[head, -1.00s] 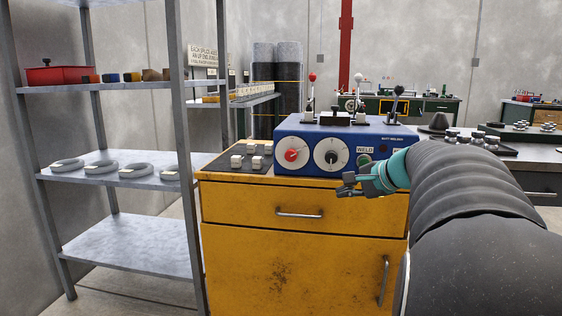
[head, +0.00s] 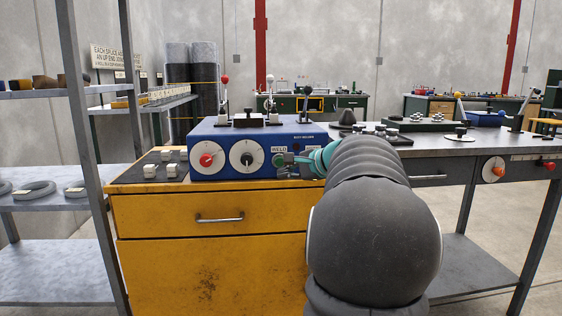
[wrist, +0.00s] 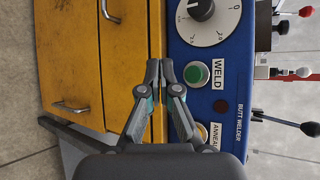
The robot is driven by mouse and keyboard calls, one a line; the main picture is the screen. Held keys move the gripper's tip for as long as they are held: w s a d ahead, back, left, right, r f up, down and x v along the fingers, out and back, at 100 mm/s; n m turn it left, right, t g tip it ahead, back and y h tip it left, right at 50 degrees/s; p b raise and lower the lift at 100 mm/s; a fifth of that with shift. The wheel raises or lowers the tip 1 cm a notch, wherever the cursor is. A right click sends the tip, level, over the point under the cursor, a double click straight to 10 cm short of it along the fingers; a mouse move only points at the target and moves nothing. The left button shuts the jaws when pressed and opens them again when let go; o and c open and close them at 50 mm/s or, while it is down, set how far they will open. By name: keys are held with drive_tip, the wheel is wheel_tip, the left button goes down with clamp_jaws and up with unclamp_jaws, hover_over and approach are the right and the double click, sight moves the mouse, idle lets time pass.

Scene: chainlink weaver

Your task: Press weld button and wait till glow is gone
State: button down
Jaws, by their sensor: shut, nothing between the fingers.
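The blue butt welder (head: 232,133) stands on a yellow cabinet, with two dials on its front and levers on top. Its green weld button (wrist: 196,74) sits by the WELD label in the wrist view, where the panel appears turned sideways. My gripper (wrist: 159,68) is shut and empty. In that view its tips are beside the button, over the panel's edge; I cannot tell whether they touch anything. In the head view my gripper (head: 285,163) is at the button's height and partly hides that area. A small dark red lamp (wrist: 221,106) looks unlit. No glow shows.
The yellow cabinet (head: 180,250) is directly below the welder. Small white keys or blocks (head: 162,163) are left of it. A metal shelf (head: 52,200) stands left, and a grey bench (head: 430,150) with tools stands right. An ANNEAL button (wrist: 203,131) is near my gripper.

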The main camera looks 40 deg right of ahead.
sight(282, 163)
drive_tip(key=w+d+p, duration=0.3)
drive_tip(key=w, duration=0.2)
drive_tip(key=shift+w+d, duration=0.3)
drive_tip(key=shift+w, duration=0.1)
idle(1.3)
drive_tip(key=shift+w+d, duration=0.2)
drive_tip(key=shift+w, duration=0.25)
drive_tip(key=shift+w+d, duration=0.25)
drive_tip(key=shift+w, duration=0.15)
idle(0.7)
drive_tip(key=shift+s, duration=0.1)
idle(0.3)
drive_tip(key=shift+s+a+b, duration=0.45)
drive_tip(key=shift+s+b, duration=0.2)
drive_tip(key=shift+s, duration=0.05)
